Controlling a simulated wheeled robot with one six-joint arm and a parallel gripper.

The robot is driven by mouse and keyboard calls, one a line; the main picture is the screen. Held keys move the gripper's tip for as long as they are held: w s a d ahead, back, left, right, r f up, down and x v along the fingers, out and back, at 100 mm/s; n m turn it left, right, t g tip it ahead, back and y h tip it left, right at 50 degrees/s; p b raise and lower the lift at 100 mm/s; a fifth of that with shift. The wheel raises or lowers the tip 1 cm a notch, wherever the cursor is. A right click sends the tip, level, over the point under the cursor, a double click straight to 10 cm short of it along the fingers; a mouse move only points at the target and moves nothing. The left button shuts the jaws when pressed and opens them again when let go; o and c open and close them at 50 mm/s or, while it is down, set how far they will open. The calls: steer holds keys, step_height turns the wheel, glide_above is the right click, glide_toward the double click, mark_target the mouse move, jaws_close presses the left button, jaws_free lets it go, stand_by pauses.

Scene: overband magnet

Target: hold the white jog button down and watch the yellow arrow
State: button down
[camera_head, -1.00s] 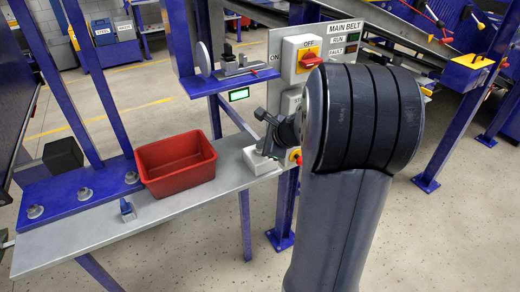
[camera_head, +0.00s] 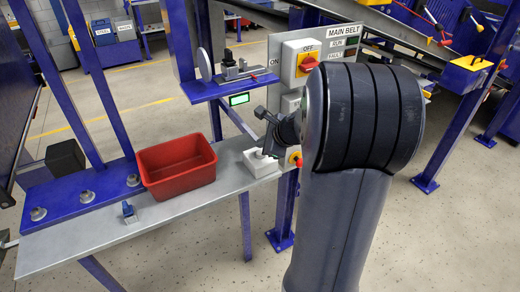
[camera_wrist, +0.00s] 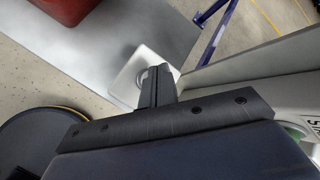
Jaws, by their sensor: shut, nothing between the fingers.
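A white box (camera_head: 259,163) sits on the right end of the grey bench, below the main belt panel. It also shows in the wrist view (camera_wrist: 133,78), with part of a round collar on its top beside my fingers. My gripper (camera_head: 264,150) is shut and empty, with its tips down at the top of this box. In the wrist view my gripper (camera_wrist: 158,76) covers most of the collar. The white jog button is hidden under the fingers. I cannot tell whether it is pressed. I cannot make out a yellow arrow in either view.
A red bin (camera_head: 177,165) and a small blue item (camera_head: 129,212) stand on the bench to the left. The main belt panel (camera_head: 335,80), with a red switch handle (camera_head: 308,63), rises close behind my gripper. A blue shelf (camera_head: 231,88) holds a metal fixture.

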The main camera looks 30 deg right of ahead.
step_height(320, 180, up, 5)
steer(key=p, duration=0.4)
stand_by(0.4)
stand_by(1.1)
